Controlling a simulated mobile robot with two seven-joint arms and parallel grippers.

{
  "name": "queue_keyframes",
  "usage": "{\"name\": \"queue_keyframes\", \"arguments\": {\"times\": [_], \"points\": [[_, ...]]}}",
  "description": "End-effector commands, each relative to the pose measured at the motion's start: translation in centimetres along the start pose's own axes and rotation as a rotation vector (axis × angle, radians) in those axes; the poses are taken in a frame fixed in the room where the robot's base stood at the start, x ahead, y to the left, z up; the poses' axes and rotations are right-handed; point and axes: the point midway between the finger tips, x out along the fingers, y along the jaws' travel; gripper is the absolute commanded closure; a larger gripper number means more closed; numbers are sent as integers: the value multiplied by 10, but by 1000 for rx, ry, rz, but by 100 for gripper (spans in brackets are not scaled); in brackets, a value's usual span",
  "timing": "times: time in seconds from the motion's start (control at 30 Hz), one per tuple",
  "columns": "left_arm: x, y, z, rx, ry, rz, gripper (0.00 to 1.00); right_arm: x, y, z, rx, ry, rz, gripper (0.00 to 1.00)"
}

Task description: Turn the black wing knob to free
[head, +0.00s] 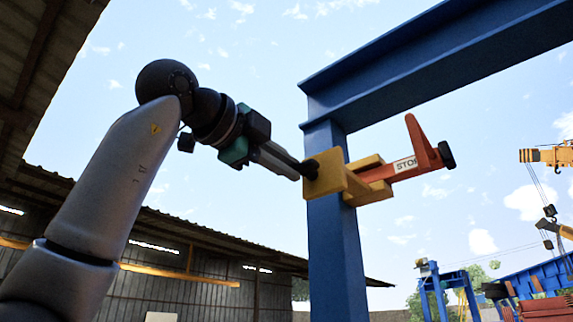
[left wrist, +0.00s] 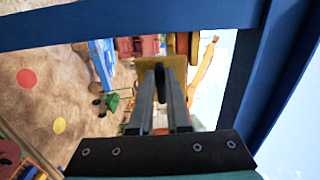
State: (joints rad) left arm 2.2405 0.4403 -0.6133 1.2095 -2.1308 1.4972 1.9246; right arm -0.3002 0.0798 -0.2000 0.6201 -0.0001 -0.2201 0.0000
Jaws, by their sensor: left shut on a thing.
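The black wing knob (head: 310,169) sits on the face of a yellow bracket (head: 325,178) fixed to a blue post. My left gripper (head: 297,170) reaches it from the left, with its fingers at the knob. In the left wrist view the two fingers (left wrist: 161,105) are shut on the dark knob (left wrist: 160,82), which shows between them in front of the yellow plate (left wrist: 178,68). The fingers hide part of the knob, and its exact angle is hard to tell. My right gripper is not in view.
An orange arm marked STOP (head: 405,165) with a black end sticks out to the right of the bracket. The blue post (head: 336,255) and overhead blue beam (head: 430,60) stand close to my gripper. A shed (head: 200,270) is behind at the left.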

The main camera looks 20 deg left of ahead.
Motion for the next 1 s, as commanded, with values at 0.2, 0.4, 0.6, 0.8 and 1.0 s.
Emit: {"name": "queue_keyframes", "arguments": {"times": [0.2, 0.4, 0.6, 0.8, 1.0], "points": [[0, 0, 0, -3, -1, 0, 100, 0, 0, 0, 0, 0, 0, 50], [0, 0, 0, -2, -1, 0, 67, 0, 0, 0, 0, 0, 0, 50], [0, 0, 0, -1, 0, 0, 55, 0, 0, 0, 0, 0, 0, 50], [-2, 0, 0, 0, 0, -1, 55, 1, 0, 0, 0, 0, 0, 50], [-29, 1, 0, 1, 0, -5, 55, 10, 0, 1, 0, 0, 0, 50]]}}
